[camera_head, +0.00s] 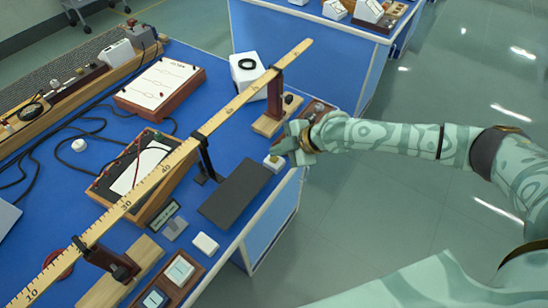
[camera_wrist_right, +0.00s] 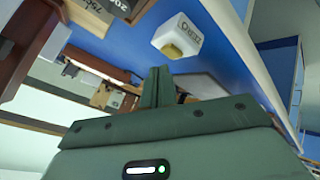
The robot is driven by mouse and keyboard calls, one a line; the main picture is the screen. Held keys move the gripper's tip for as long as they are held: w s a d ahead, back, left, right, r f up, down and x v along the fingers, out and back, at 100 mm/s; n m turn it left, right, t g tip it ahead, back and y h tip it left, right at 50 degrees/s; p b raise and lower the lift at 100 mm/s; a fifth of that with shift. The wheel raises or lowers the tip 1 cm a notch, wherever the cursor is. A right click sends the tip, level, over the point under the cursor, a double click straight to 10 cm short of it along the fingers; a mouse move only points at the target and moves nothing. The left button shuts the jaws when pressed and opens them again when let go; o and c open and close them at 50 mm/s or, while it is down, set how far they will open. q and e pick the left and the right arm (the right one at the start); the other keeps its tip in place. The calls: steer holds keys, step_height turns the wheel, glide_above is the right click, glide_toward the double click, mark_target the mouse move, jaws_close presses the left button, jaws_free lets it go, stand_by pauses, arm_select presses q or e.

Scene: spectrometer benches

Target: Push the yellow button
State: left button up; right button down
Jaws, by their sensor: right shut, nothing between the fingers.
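The yellow button (camera_wrist_right: 171,51) sits on one face of a small white box (camera_wrist_right: 181,31) with dark lettering. In the head view the white box (camera_head: 273,164) rests on the blue bench near its front right edge, with the yellow on top. My right gripper (camera_head: 282,147) reaches in from the right, just beside and slightly behind the box. In the wrist view its fingers (camera_wrist_right: 157,84) are together and empty, and they appear apart from the button. My left gripper is not in view.
A long wooden ruler (camera_head: 180,153) spans the blue bench on stands. A dark flat plate (camera_head: 236,194) lies left of the box. A wooden block with an upright (camera_head: 270,123) stands behind my gripper. Open floor (camera_head: 400,210) lies right of the bench.

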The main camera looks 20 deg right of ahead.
steer(key=shift+f+b, duration=0.3)
steer(key=shift+f, duration=0.1)
steer(key=shift+f+b, duration=0.35)
steer(key=shift+f, duration=0.15)
stand_by(0.7)
steer(key=shift+r, duration=0.1)
steer(key=shift+r+p, duration=0.6)
steer(key=shift+r, duration=0.25)
step_height(320, 180, up, 5)
steer(key=p, duration=0.3)
steer(key=shift+p, duration=0.3)
